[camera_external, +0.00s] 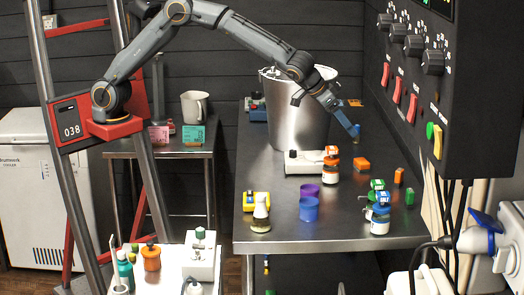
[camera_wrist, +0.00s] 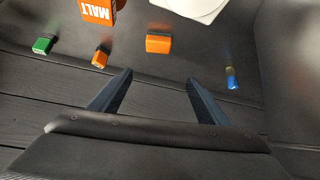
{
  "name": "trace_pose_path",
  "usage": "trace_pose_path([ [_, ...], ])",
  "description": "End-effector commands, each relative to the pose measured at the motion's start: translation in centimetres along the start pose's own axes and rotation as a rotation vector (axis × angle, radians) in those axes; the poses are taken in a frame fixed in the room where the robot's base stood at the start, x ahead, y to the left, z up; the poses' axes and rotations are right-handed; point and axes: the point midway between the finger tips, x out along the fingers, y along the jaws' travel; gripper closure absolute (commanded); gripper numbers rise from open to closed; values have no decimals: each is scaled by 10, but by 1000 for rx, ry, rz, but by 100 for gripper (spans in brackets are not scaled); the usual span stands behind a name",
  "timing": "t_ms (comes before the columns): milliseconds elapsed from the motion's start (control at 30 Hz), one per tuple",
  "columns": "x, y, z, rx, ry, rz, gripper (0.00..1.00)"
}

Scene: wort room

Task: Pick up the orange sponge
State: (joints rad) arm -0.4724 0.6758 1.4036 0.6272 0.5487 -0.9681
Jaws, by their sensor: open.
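The orange sponge (camera_external: 361,164) lies on the dark metal table, right of the orange-labelled bottle. In the wrist view I take it to be the wider orange block (camera_wrist: 158,43), just beyond and between my fingertips. My gripper (camera_external: 350,120) is above the back right of the table, up and left of the sponge in the external view. In the wrist view my gripper (camera_wrist: 158,76) shows two dark fingers spread apart with nothing between them. The sponge is apart from the fingers.
Small orange (camera_external: 398,176) and green (camera_external: 409,196) pieces lie right of the sponge. A blue piece (camera_wrist: 231,78) lies beyond the right finger. A white device (camera_external: 303,164), a bottle (camera_external: 331,169) and a large metal pot (camera_external: 292,115) stand left. A control panel (camera_external: 440,90) overhangs right.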

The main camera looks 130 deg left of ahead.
Motion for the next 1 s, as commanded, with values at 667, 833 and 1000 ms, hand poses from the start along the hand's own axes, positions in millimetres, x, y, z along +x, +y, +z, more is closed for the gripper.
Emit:
trace_pose_path([
  [667, 78, 1, 43, 0, 1, 3, 30],
  [833, 87, 3, 41, 0, 1, 3, 30],
  [1000, 104, 6, 36, 1, 0, 3, 30],
])
